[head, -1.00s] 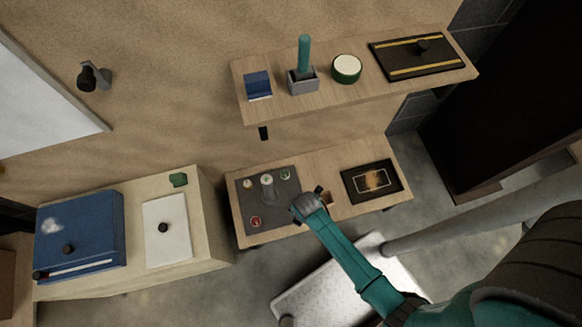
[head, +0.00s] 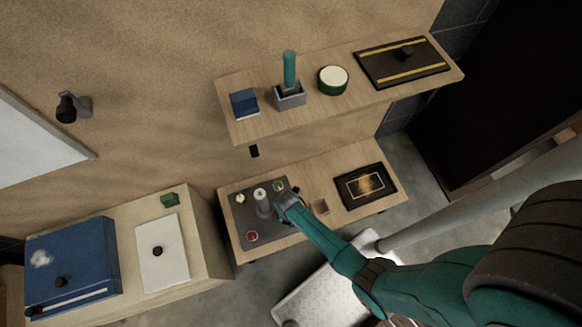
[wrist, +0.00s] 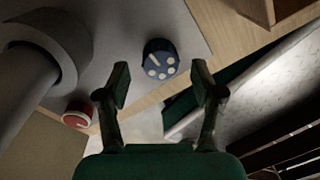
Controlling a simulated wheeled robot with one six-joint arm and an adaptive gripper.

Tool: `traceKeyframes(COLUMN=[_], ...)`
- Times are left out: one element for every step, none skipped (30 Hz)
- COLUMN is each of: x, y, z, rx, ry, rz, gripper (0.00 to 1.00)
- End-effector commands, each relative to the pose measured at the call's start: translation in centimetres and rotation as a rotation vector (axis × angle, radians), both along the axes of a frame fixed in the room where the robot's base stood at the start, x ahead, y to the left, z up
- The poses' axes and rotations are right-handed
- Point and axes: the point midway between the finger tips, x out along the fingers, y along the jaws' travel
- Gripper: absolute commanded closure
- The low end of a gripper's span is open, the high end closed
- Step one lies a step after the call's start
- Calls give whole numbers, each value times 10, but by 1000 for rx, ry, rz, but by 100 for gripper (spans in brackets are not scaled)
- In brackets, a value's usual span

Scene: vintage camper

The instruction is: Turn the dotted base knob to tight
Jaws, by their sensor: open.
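The dotted knob (wrist: 161,59) is a round blue knob with several white dots and a white line on top. In the wrist view it sits on the grey panel (wrist: 205,45), near the panel's edge. My gripper (wrist: 160,82) is open and empty, and the knob shows just beyond and between its two fingertips, with no contact that I can make out. In the head view my gripper (head: 286,206) is over the right side of the panel and hides the blue knob.
A grey post (head: 263,205) stands on the panel close left of my gripper. The upper shelf (head: 312,106) overhangs behind. A black framed plate (head: 365,187) lies right.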

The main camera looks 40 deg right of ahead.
Motion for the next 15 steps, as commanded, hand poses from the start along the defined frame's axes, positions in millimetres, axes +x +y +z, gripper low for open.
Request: traceKeyframes(x=[0, 0, 0, 0, 0, 0, -1, -1, -1, -1, -1, -1, -1, -1, -1], y=[0, 0, 0, 0, 0, -1, -1, -1, -1, -1, -1, -1, -1, -1, -1], z=[-5, -8, -11, -13, -15, -17, -18, -19, -20, -21, -21, -21, -21, -21, -21], rx=[0, 0, 0, 0, 0, 0, 0, 0, 0, 0, 1, 0, 0, 0, 0], ry=[1, 2, 0, 0, 0, 0, 0, 0, 0, 0, -1, -1, -1, -1, -1], rz=[0, 0, 0, 0, 0, 0, 0, 0, 0, -1, 0, -1, -1, -1, -1], gripper=[33, 33, 33, 33, 33, 33, 33, 33, 33, 33, 33, 33, 33, 33, 33])
